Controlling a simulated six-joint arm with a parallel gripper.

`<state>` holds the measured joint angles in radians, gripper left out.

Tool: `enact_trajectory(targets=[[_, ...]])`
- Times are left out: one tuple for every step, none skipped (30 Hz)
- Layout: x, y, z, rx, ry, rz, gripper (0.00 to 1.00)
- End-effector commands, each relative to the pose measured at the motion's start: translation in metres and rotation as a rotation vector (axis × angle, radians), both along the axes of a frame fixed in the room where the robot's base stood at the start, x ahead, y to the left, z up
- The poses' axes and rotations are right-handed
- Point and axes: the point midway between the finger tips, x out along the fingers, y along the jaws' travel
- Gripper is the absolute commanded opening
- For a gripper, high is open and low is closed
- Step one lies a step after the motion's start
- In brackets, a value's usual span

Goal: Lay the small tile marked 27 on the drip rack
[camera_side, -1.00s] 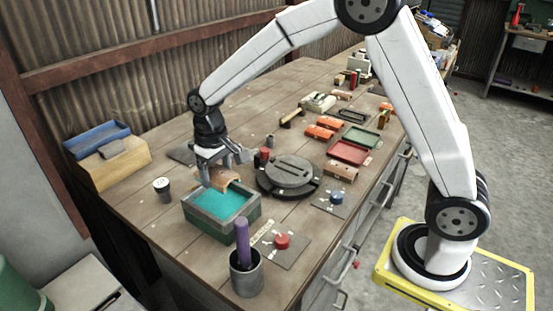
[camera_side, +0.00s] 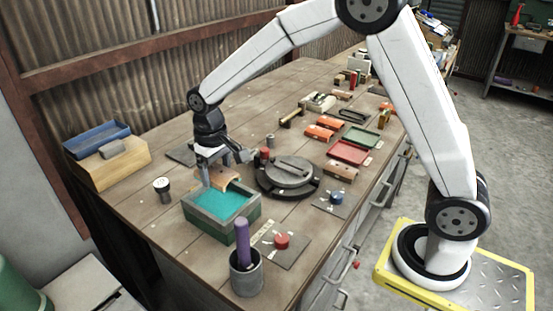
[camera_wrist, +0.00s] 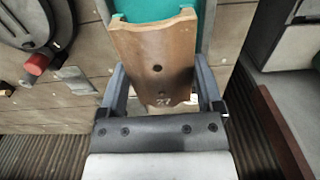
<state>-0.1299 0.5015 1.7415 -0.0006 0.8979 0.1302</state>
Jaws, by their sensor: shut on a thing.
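A brown curved tile with two holes (camera_wrist: 154,62) bears the mark 27 at its near end in the wrist view. My gripper (camera_wrist: 163,92) is shut on that end, one finger on each side. In the side view the tile (camera_side: 217,179) hangs from my gripper (camera_side: 222,170) at the far edge of the green-grey tank with turquoise liquid (camera_side: 222,203). The tile's far end is over the turquoise in the wrist view (camera_wrist: 158,9). Whether it touches the liquid or rim, I cannot tell. I cannot tell surely which thing is the drip rack.
A round dark turntable (camera_side: 289,174) stands right of the tank. A cup with a purple rod (camera_side: 246,272) and a red-button plate (camera_side: 281,242) are in front. A wooden box with a blue tray (camera_side: 98,139) stands left. Red (camera_side: 352,152) and green trays lie farther right.

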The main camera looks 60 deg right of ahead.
Motion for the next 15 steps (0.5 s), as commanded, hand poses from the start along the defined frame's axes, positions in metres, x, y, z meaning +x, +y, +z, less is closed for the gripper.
enact_trajectory(targets=[[0.000, 0.000, 0.000, 0.000, 0.000, 0.000, 0.21], [0.000, 0.000, 0.000, 0.000, 0.000, 0.000, 0.21], [0.000, 0.000, 0.000, 0.000, 0.000, 0.000, 0.21], [0.000, 0.000, 0.000, 0.000, 0.000, 0.000, 0.21], [0.000, 0.000, 0.000, 0.000, -0.001, 0.000, 0.21], [0.001, 0.000, 0.000, 0.000, -0.001, 0.000, 0.21], [0.001, -0.001, 0.000, 0.000, -0.001, 0.000, 0.21], [0.002, -0.001, 0.000, 0.000, -0.001, -0.001, 0.21], [0.004, -0.002, 0.000, 0.000, -0.001, -0.001, 0.21], [0.005, -0.003, 0.000, 0.000, -0.001, -0.001, 0.21], [0.007, -0.004, 0.000, 0.000, -0.001, -0.001, 0.21], [0.009, -0.006, 0.000, 0.000, -0.001, -0.001, 0.21], [0.012, -0.008, -0.001, 0.000, -0.001, -0.001, 0.21], [0.015, -0.009, -0.001, 0.000, 0.000, -0.001, 0.21], [0.019, -0.012, -0.001, 0.000, 0.000, -0.002, 0.21]])
